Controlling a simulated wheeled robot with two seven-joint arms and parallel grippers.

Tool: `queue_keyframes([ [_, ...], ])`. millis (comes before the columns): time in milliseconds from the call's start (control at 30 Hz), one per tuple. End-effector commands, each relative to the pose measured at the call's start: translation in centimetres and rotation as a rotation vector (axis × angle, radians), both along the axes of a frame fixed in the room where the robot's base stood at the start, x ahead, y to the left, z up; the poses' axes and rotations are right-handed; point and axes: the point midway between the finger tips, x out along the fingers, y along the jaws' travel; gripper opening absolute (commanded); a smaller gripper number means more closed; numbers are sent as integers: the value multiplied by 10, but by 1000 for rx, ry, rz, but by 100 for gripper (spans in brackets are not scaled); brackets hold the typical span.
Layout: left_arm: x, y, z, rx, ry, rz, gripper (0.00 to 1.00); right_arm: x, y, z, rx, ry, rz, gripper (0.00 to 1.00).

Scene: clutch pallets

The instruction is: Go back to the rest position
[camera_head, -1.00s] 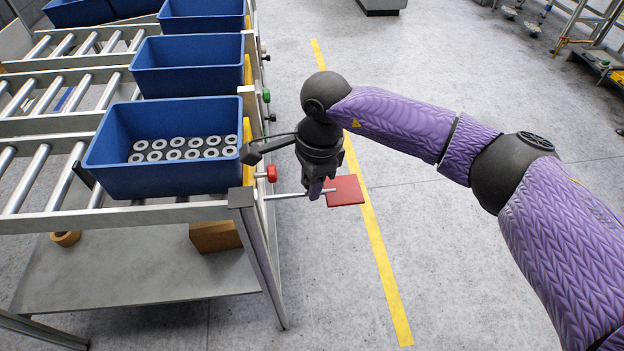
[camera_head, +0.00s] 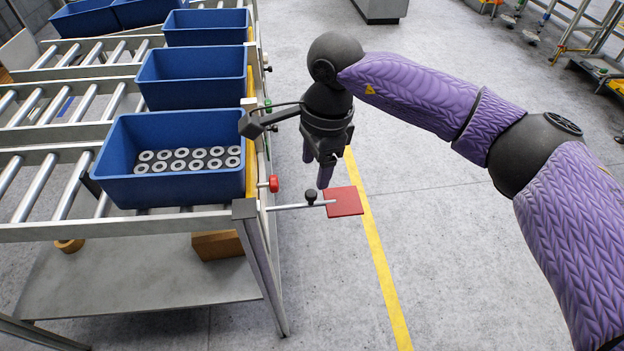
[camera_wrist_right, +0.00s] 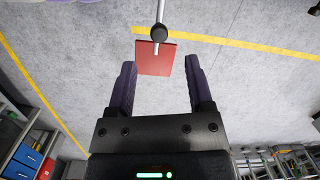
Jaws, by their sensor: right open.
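My right gripper (camera_head: 316,172) hangs beside the roller rack, just above and left of a red square plate (camera_head: 345,201) on a metal rod. It points down and holds nothing. In the right wrist view my right gripper (camera_wrist_right: 160,85) has its two dark fingers wide apart, with the red plate (camera_wrist_right: 156,58) showing beyond and between them. My left gripper is not in view.
A blue bin (camera_head: 172,187) with several grey rings stands on the roller rack (camera_head: 105,226). More blue bins (camera_head: 192,87) stand behind it. A red knob (camera_head: 273,184) sticks out from the rack's side. The floor (camera_head: 450,270) to the right is clear, with a yellow line (camera_head: 376,255).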

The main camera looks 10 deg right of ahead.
Motion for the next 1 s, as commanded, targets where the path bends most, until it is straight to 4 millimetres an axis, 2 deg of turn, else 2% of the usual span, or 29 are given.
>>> queue_keyframes([
  [33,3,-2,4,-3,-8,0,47,0,-1,11,0,-2,0,67],
  [100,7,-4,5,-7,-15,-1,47,0,-2,20,0,-2,0,67],
  [200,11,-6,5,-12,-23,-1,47,0,-3,25,0,1,0,67],
  [600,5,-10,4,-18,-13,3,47,-1,-2,24,2,3,1,67],
  [667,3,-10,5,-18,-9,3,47,-4,7,20,49,12,5,67],
  [767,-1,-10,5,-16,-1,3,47,-29,62,10,328,86,-2,67],
  [800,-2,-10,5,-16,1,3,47,-46,96,12,526,150,-34,67],
  [867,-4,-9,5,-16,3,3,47,-74,148,37,910,312,-156,67],
  [900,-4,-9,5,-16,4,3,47,-84,169,66,1184,451,-301,67],
  [933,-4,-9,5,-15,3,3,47,-84,174,89,1371,564,-431,67],
  [967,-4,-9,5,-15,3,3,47,-78,171,108,1545,679,-582,67],
  [1000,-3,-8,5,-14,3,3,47,-64,155,126,1753,842,-815,67],
])
